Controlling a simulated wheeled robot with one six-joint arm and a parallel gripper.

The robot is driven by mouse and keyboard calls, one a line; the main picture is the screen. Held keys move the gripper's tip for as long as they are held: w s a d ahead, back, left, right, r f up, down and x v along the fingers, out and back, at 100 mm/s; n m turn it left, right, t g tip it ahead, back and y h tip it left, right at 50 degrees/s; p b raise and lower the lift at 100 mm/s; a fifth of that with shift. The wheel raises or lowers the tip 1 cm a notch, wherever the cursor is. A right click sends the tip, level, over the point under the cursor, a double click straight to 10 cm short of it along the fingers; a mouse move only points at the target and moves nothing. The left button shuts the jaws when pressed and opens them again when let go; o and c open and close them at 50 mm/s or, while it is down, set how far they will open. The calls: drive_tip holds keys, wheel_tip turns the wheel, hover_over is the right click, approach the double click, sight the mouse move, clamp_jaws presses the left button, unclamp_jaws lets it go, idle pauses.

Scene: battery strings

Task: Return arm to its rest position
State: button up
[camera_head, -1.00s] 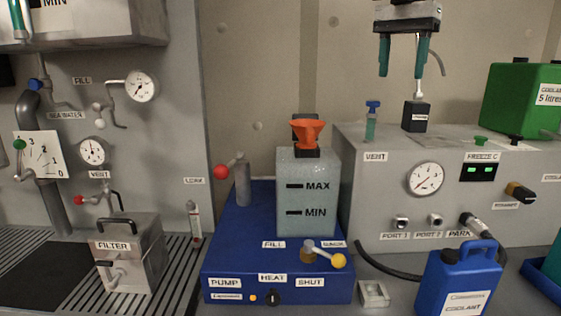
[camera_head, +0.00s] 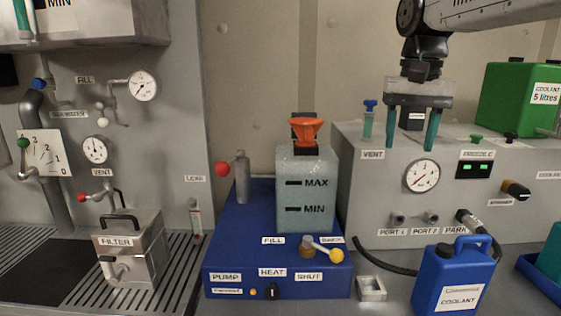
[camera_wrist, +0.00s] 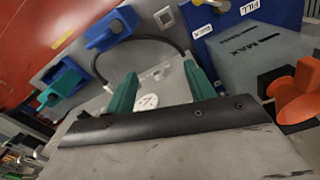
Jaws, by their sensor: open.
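My gripper (camera_head: 413,135) has two green fingers that point down and stand apart, with nothing between them. In the head view it hangs in front of the grey panel box (camera_head: 355,215), above its round gauge. My arm reaches in from the top right. In the wrist view my gripper (camera_wrist: 160,88) also shows open and empty, with a white gauge face beyond its fingers.
An orange funnel (camera_head: 307,130) sits on the translucent tank (camera_head: 305,195) on a blue base unit (camera_head: 225,262). A blue coolant jug (camera_head: 440,275) stands at the front right. A green coolant container (camera_head: 515,100) is on the panel box. The wall above the tank is clear.

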drive_tip(key=s+d+f+n, duration=0.1)
drive_tip(key=s+f, duration=0.7)
drive_tip(key=s, duration=0.4)
drive_tip(key=s+d+f+n+t, duration=0.1)
drive_tip(key=s+f+n, duration=0.1)
drive_tip(key=s+f, duration=0.7)
drive_tip(key=s, duration=0.4)
drive_tip(key=shift+s+d+f, duration=0.25)
drive_tip(key=shift+s+f, duration=0.05)
